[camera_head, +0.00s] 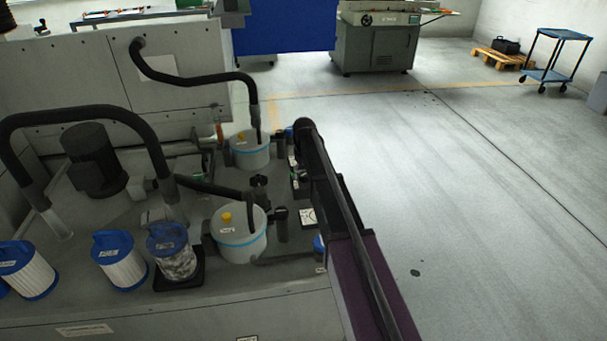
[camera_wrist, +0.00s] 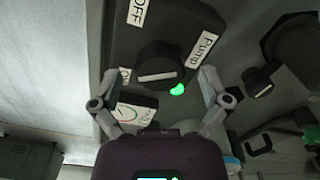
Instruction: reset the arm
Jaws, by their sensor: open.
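My gripper (camera_wrist: 158,95) is open in the wrist view, its two fingers spread in front of a dark panel. A black rotary knob (camera_wrist: 160,65) with a pale bar sits on that panel between and beyond the fingertips. Labels reading OFF (camera_wrist: 137,12) and Pump (camera_wrist: 202,50) are beside it, and a green lamp (camera_wrist: 177,89) glows. I cannot tell whether the fingers touch the panel. In the head view my arm reaches over the right side of the machine, and the gripper itself cannot be made out.
Two white pots with blue bands (camera_head: 239,238) (camera_head: 249,153) stand on the machine deck left of my arm. White pleated filters (camera_head: 120,265) and a dark motor (camera_head: 93,160) are farther left. Black hoses (camera_head: 190,78) arch above. The floor (camera_head: 480,200) at right is clear.

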